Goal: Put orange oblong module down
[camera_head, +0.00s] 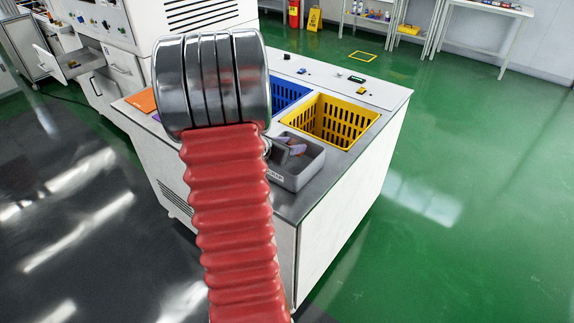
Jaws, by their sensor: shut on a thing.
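My own arm, with its red ribbed sleeve and shiny metal wrist, fills the middle of the head camera view. It hides my gripper's fingertips and whatever is between them. I cannot make out the orange oblong module. A grey open bin (299,172) stands on the front right part of the white workstation's top (322,190), just right of the arm. Small purplish and dark pieces (296,147) show at the bin; I cannot tell what they are.
A yellow slotted basket (345,112) is set behind the bin, with a blue basket (289,96) left of it. An orange flat piece (142,101) lies at the workstation's left end. Small items sit along the back ledge (378,88). Green floor (450,150) is clear at right.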

